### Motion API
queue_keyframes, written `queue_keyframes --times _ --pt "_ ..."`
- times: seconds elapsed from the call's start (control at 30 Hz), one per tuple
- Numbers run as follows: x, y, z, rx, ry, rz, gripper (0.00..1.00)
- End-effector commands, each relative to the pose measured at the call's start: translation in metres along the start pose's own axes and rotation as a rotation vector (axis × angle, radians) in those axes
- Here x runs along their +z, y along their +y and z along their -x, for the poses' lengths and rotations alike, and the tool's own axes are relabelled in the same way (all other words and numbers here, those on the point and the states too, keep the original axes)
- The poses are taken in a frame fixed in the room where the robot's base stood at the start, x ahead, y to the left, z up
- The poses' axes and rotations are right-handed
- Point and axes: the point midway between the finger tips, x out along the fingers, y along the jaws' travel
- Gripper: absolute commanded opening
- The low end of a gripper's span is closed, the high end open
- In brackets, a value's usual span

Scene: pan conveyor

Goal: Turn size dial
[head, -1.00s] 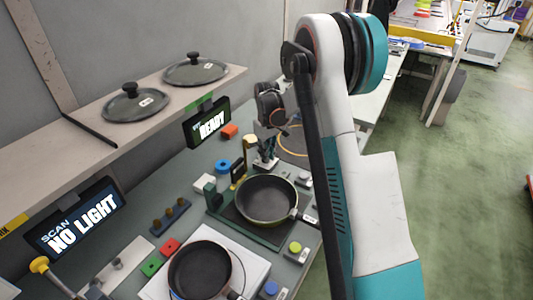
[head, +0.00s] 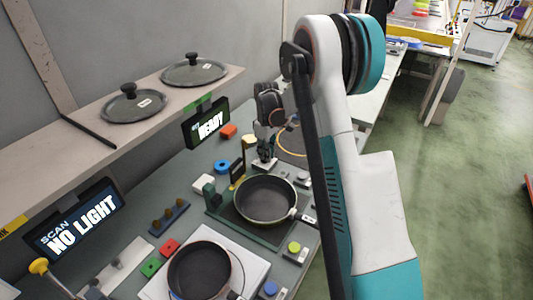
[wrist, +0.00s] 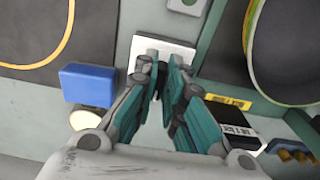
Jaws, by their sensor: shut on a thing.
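My gripper (head: 264,163) is low over the bench, just behind the frying pan on its dark stand. In the wrist view its teal fingers (wrist: 170,72) are close together over a white plate (wrist: 160,46). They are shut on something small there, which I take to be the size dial.
A blue block (wrist: 88,83) lies left of the fingers, and a black labelled box (wrist: 232,122) lies to their right. A second pan (head: 199,268) sits on a white plate in front. Lids (head: 132,104) rest on the shelf. A lit screen (head: 206,124) stands behind the stand.

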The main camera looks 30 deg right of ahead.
Motion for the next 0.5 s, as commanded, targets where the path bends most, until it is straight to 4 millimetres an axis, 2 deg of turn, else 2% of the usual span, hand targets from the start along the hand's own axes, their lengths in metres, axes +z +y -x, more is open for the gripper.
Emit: queue_keyframes --times 0.13,0.17,0.23,0.5 --pt "-0.0002 0.0003 0.0003 0.001 0.001 -0.001 0.00" --pt "-0.0002 0.0003 0.0003 0.001 0.001 -0.001 0.12" --pt "-0.0002 0.0003 0.0003 0.001 0.001 -0.001 0.28" --pt "-0.0001 0.0001 0.0001 0.000 0.000 -0.001 0.30"
